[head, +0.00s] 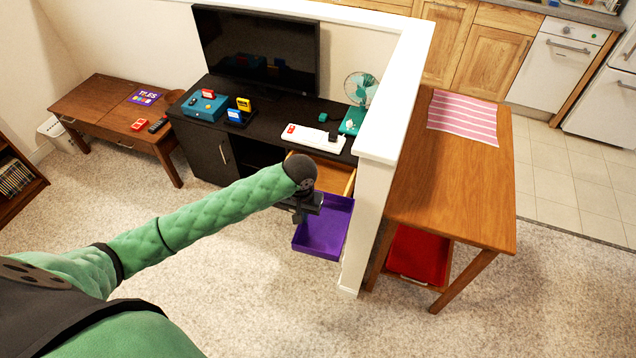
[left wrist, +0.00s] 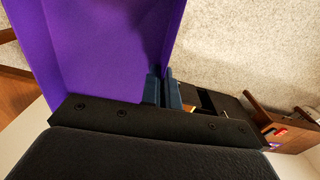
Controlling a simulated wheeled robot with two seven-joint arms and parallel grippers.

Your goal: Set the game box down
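The game box appears to be the open, empty purple box (head: 322,230) in front of the black cabinet, near the end of the white half wall. My left gripper (head: 306,208) is at its upper left rim. In the left wrist view, the purple box (left wrist: 95,45) fills the upper left, and the blue fingers of my left gripper (left wrist: 162,90) are close together with its wall edge between them. I cannot tell whether the box's underside touches anything. My right gripper is not in view.
An open wooden drawer (head: 330,174) sticks out of the black cabinet (head: 208,148) just behind the box. The white half wall (head: 368,215) is close on the right. A red bin (head: 418,256) sits under the wooden table (head: 445,185). Carpet (head: 240,285) in front is clear.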

